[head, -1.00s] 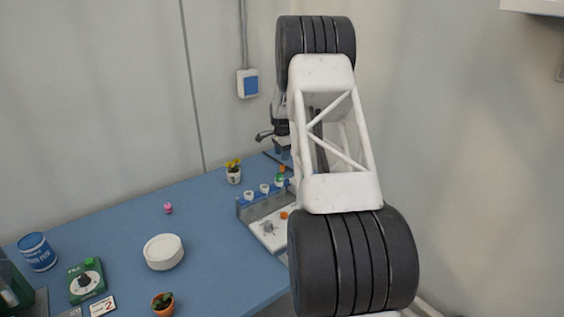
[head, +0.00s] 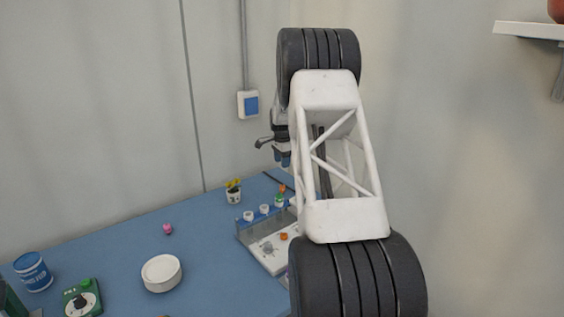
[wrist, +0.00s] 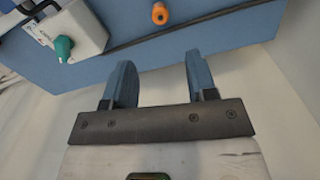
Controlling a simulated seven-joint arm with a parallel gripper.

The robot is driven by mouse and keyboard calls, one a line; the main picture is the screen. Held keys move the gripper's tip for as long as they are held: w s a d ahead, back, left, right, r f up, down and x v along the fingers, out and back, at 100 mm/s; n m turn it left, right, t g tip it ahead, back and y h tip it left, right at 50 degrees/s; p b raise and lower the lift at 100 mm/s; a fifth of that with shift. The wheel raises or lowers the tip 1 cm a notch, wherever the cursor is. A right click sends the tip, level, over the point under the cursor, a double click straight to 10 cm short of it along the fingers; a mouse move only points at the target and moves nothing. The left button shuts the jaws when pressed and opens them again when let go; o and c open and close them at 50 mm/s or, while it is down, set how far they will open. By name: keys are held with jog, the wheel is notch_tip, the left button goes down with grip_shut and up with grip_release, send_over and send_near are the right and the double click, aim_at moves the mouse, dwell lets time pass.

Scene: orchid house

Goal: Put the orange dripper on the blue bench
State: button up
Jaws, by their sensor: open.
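In the wrist view, a small orange piece with a dark hole, which looks like the orange dripper (wrist: 159,14), is at the top edge, over the blue bench (wrist: 215,25) beside a dark strip. In the head view, a small orange spot (head: 282,188) shows at the bench's back right, partly hidden behind a green-topped vial. The blue bench (head: 120,240) runs along the wall. My gripper (wrist: 160,62) is open and empty, its two blue fingers apart and short of the orange piece. In the head view my gripper (head: 283,160) is above the bench's far right end, partly behind my arm.
A white tray (head: 262,252) with a rack of vials and another orange piece (head: 283,236) lies near my arm. A potted yellow flower (head: 234,192), pink item (head: 167,229), white round dish (head: 161,273), blue tin (head: 33,272) and green device (head: 82,299) stand leftward.

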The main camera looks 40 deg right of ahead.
dwell(0.3)
jog(key=s+a+r+n, duration=0.3)
jog(key=s+a+r, duration=0.3)
jog(key=a, duration=0.4)
jog(key=s+a+r+n+t, duration=0.1)
jog(key=s+a+r+n, duration=0.2)
jog(key=s+a+r, duration=0.5)
jog(key=s+a+r+n, duration=0.3)
jog(key=s+a+r, duration=0.1)
jog(key=a, duration=0.9)
jog(key=s+a+r+n, duration=0.2)
jog(key=s+a+n, duration=0.3)
jog(key=s+a, duration=0.8)
jog(key=s+a+f+n, duration=0.2)
jog(key=s+a, duration=0.1)
jog(key=s, duration=0.7)
jog(key=s+a+f+n+t, duration=0.1)
jog(key=s+a+f+n, duration=0.2)
jog(key=s, duration=0.8)
jog(key=shift+s+a+f+n+t, duration=0.15)
jog(key=shift+s+a+n+t, duration=0.05)
jog(key=shift+s+n+t, duration=0.1)
